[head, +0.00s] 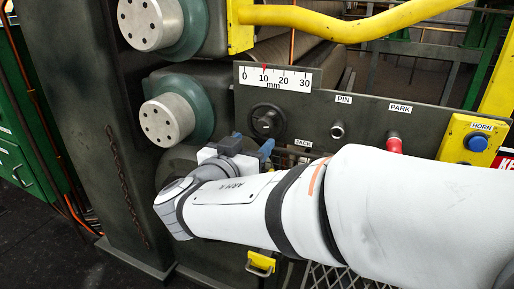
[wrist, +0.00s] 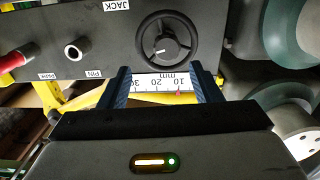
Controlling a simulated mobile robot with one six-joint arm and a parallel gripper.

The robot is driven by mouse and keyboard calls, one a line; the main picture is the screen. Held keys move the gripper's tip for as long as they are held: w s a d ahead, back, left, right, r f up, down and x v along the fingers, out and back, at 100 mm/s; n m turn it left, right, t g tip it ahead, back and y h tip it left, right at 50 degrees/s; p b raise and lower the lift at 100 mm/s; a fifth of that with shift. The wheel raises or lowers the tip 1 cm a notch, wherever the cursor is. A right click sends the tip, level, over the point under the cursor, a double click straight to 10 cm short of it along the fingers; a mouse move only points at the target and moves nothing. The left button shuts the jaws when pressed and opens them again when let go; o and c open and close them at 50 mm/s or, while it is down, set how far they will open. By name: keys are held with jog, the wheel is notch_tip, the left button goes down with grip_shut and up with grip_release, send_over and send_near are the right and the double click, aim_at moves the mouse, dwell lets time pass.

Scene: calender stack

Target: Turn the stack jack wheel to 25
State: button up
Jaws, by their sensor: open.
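The jack wheel (head: 267,120) is a small black handwheel on a dark panel, left of the JACK label. In the wrist view the wheel (wrist: 166,40) shows its full rim, spokes and a pale mark on its hub. The mm scale (head: 277,79) above it runs 0 to 30, with a red pointer close to 10. The scale (wrist: 160,83) shows upside down between my fingers in the wrist view. My gripper (head: 252,144) is just below the wheel in the head view. In the wrist view my gripper (wrist: 164,74) is open and empty, its fingers apart from the wheel.
Right of the wheel are the PIN knob (head: 337,130), the red PARK handle (head: 394,144) and the yellow HORN box (head: 472,139) with a blue button. Grey roll ends (head: 167,120) stick out at left. A yellow rail (head: 350,24) crosses above the panel.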

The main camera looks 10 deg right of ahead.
aim_at(263, 126)
jog(key=shift+t, duration=0.3)
jog(key=x, duration=0.7)
jog(key=shift+w+a, duration=0.15)
jog(key=shift+w, duration=0.25)
